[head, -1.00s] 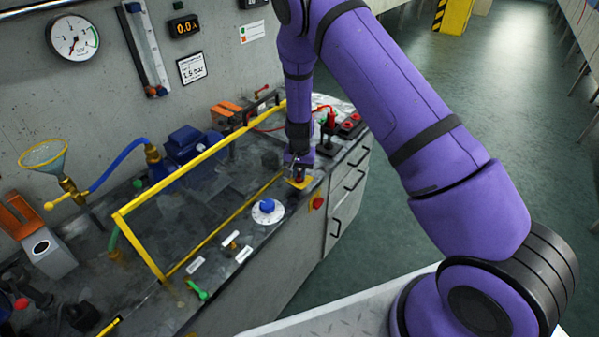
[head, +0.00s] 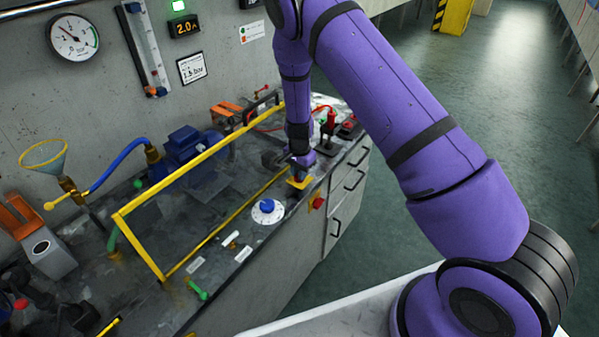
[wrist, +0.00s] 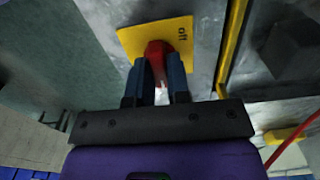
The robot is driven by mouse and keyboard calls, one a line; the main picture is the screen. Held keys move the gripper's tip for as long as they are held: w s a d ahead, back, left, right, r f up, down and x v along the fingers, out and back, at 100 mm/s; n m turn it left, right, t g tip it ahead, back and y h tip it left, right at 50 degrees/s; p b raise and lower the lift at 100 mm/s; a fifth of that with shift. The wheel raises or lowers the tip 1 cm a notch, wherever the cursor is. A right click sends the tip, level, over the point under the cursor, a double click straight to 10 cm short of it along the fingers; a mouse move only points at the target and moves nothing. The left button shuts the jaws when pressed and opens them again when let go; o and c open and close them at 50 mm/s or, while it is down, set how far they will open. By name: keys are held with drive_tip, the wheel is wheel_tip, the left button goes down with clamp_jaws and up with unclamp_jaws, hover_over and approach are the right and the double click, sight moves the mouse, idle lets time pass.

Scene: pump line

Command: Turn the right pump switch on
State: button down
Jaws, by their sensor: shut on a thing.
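The pump switch is a red knob (wrist: 157,50) on a yellow plate (wrist: 129,40) with the word "off" at one edge in the wrist view. My gripper (wrist: 159,72) is shut on the red knob, one dark blue finger on each side. In the head view the yellow plate (head: 298,183) shows at the bench's front edge under my gripper (head: 299,174), which hides most of the knob. The blue pump motor (head: 184,145) stands behind the yellow rail. The wall display (head: 185,27) reads 2.0 A, and the green lamp (head: 178,6) above it is lit.
A blue knob on a white dial (head: 267,208) sits left of the switch. A yellow rail frame (head: 150,247) runs along the bench. A red button (head: 317,203) is on the bench front. Red and black posts (head: 331,122) stand behind my wrist.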

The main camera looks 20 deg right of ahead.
drive_tip(key=c, duration=1.1)
unclamp_jaws()
wheel_tip(320, 180, up, 11)
drive_tip(key=shift+f, duration=0.1)
drive_tip(key=s+d+r+n+t+y, duration=0.15)
drive_tip(key=s+r, duration=0.25)
drive_tip(key=r, duration=0.5)
drive_tip(key=s+r+n, duration=0.2)
drive_tip(key=s+r, duration=0.2)
drive_tip(key=r, duration=0.4)
drive_tip(key=s+d+r+n+t+y, duration=0.1)
drive_tip(key=s+r, duration=0.3)
drive_tip(key=r, duration=0.5)
drive_tip(key=s+d+r+n+t, duration=0.1)
drive_tip(key=s+r+n, duration=0.1)
drive_tip(key=s, duration=0.6)
drive_tip(key=s+d+r+n+h, duration=0.1)
drive_tip(key=s+d+r+n, duration=0.1)
drive_tip(key=s+r, duration=0.3)
drive_tip(key=s+d+r+n+t+h, duration=0.1)
drive_tip(key=s+r, duration=0.3)
drive_tip(key=s, duration=0.8)
drive_tip(key=shift+s+d+n+t+h, duration=0.25)
drive_tip(key=shift+s+n+t, duration=0.1)
drive_tip(key=shift+n, duration=0.4)
